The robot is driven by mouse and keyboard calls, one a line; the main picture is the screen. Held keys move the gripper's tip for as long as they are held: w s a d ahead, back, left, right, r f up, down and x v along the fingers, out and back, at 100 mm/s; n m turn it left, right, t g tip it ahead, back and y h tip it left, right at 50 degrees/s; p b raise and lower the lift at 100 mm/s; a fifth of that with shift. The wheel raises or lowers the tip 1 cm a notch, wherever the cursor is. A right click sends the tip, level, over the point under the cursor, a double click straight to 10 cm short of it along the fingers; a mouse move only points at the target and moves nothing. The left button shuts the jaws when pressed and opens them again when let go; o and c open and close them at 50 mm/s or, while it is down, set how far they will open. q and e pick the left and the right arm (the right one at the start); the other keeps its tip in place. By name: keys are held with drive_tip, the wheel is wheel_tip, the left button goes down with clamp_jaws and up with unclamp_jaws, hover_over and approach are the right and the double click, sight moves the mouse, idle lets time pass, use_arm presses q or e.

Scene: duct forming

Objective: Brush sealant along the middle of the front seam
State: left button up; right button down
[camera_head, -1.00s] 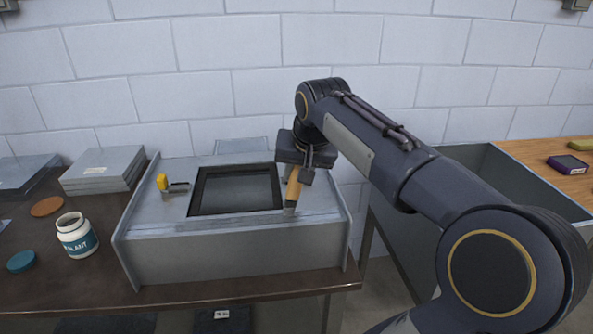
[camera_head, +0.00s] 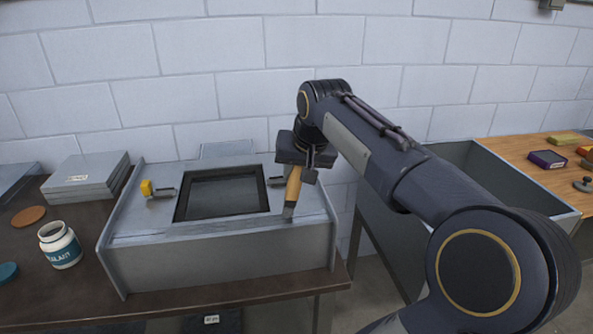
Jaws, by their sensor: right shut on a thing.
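The brush tip is over the right part of the front seam (camera_head: 200,233) on the grey metal duct (camera_head: 220,262). I cannot tell whether the bristles touch the metal. An open white sealant jar (camera_head: 60,246) with a teal label stands on the brown table left of the duct. My left gripper is not in view.
A yellow-handled clamp (camera_head: 154,190) sits on the duct's top, left of the dark square opening (camera_head: 222,193). Stacked metal sheets (camera_head: 86,177), a brown disc (camera_head: 28,216) and a teal lid (camera_head: 8,272) lie at left. A grey bin (camera_head: 470,160) and wooden table (camera_head: 535,158) are at right.

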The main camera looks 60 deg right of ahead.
wheel_tip(320, 180, up, 7)
drive_tip(key=p, duration=0.5)
drive_tip(key=shift+f, duration=0.25)
